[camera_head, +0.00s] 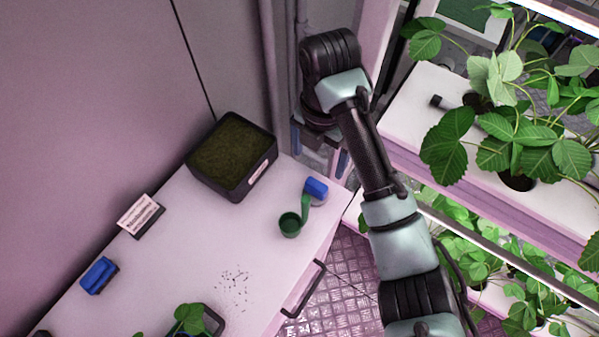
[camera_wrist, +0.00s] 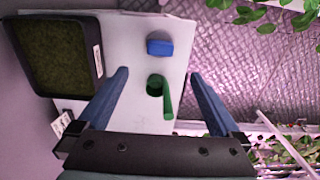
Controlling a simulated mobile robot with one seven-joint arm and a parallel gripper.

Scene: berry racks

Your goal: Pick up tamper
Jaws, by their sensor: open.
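A green tool (camera_head: 290,225) with a round, cup-like end and a long handle stands on the white worktop near its right edge. Its handle appears to rise from one side of the cup. It also shows in the wrist view (camera_wrist: 168,103). A small blue block (camera_head: 316,187) sits close to it, and it shows above the green tool in the wrist view (camera_wrist: 159,44). I cannot tell for sure which of these is the tamper. My gripper (camera_wrist: 158,74) is open and empty, above the worktop, with the green tool between its fingers in the picture.
A black tray of dark soil (camera_head: 242,183) stands at the back of the worktop (camera_head: 195,235). Plant racks (camera_head: 425,95) rise at right.

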